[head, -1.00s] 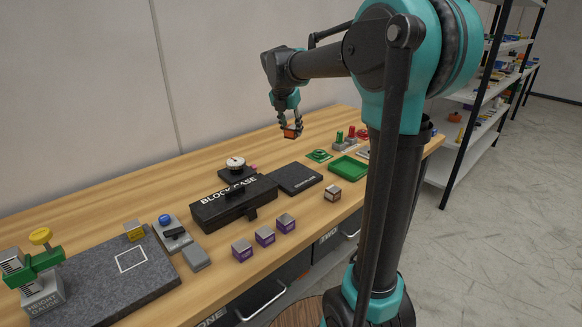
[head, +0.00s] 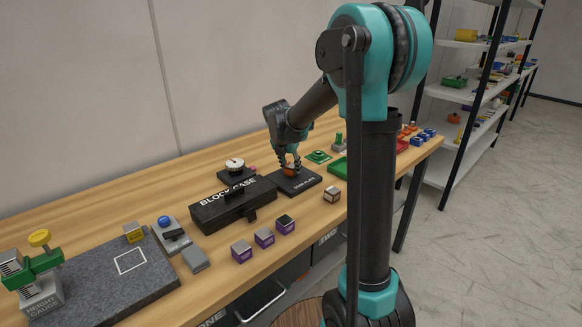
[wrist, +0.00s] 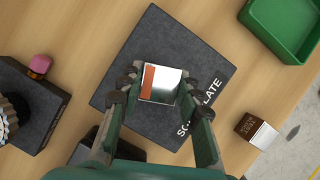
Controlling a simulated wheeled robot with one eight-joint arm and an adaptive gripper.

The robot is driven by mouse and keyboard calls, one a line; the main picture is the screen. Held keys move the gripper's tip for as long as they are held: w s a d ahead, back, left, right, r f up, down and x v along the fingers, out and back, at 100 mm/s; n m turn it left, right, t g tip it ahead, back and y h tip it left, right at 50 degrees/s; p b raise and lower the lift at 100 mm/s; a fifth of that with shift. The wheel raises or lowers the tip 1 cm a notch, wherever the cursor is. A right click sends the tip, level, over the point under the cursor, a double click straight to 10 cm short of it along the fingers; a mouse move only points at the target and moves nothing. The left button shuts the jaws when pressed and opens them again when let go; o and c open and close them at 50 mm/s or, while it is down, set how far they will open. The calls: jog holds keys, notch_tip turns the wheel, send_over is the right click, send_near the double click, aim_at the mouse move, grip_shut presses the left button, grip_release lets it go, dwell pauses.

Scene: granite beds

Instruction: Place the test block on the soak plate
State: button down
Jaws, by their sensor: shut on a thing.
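The test block (wrist: 162,84) is a shiny silver block with an orange side band. My gripper (head: 291,168) is shut on it, with a finger on each side in the wrist view. The soak plate (wrist: 150,35) is a flat black slab with white lettering, and it also shows in the head view (head: 306,184). The block is over the middle of the plate, low down. I cannot tell whether its underside touches the plate. The fingers hide part of the block in the head view.
A green tray (wrist: 290,22) lies to the right. A small brown-and-silver block (wrist: 256,131) and several purple blocks (head: 264,237) sit near the front edge.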

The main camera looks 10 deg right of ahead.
jog(key=shift+f, duration=0.1)
jog(key=c, duration=1.1)
grip_release()
jog(key=shift+o, duration=0.2)
jog(key=v, duration=1.2)
